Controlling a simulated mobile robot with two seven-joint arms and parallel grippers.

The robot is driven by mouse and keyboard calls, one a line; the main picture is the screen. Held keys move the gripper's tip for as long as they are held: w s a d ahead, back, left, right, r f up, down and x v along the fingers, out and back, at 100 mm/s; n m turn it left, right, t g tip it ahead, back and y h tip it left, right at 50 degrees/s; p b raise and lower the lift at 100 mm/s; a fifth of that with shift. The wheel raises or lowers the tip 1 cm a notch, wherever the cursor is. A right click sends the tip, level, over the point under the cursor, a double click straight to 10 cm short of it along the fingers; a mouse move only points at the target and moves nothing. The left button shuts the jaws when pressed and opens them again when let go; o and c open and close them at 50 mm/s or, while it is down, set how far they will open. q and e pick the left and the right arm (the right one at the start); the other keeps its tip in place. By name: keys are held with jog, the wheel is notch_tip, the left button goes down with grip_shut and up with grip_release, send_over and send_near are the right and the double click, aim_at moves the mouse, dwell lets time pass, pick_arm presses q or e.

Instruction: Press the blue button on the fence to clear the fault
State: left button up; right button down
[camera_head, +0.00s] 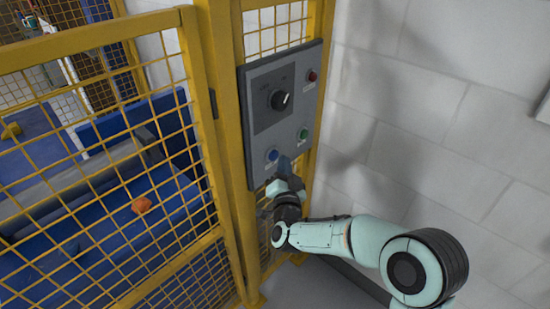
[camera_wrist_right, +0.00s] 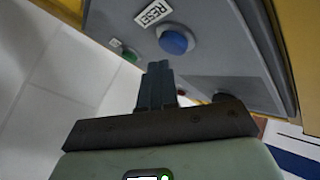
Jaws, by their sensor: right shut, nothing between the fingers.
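The blue button (camera_head: 272,155) sits at the lower left of the grey control panel (camera_head: 262,90), which is mounted on the yellow fence (camera_head: 232,130). In the right wrist view the blue button (camera_wrist_right: 174,41) is beside a label reading RESET (camera_wrist_right: 153,13). My right gripper (camera_head: 285,165) is shut and empty, just below and right of the button in the head view. In the right wrist view its closed fingertips (camera_wrist_right: 158,70) point toward the panel, a little below the button. I see a gap between them in the picture. My left gripper is not in view.
The panel also has a green button (camera_head: 303,134), a red button (camera_head: 313,76) and a black rotary knob (camera_head: 279,100). Yellow mesh fencing fills the left, with blue machinery and an orange object (camera_head: 142,205) behind it. A white block wall (camera_head: 440,110) stands at the right.

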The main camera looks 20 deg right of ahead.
jog(key=shift+s+d+b, duration=0.3)
jog(key=shift+s+d, duration=0.05)
jog(key=shift+s, duration=0.45)
jog(key=shift+s+d+b, duration=0.3)
jog(key=shift+s+b, duration=0.05)
jog(key=shift+s, duration=0.4)
jog(key=shift+s+d+b, duration=0.3)
jog(key=shift+s+d, duration=0.05)
jog(key=shift+s, duration=0.45)
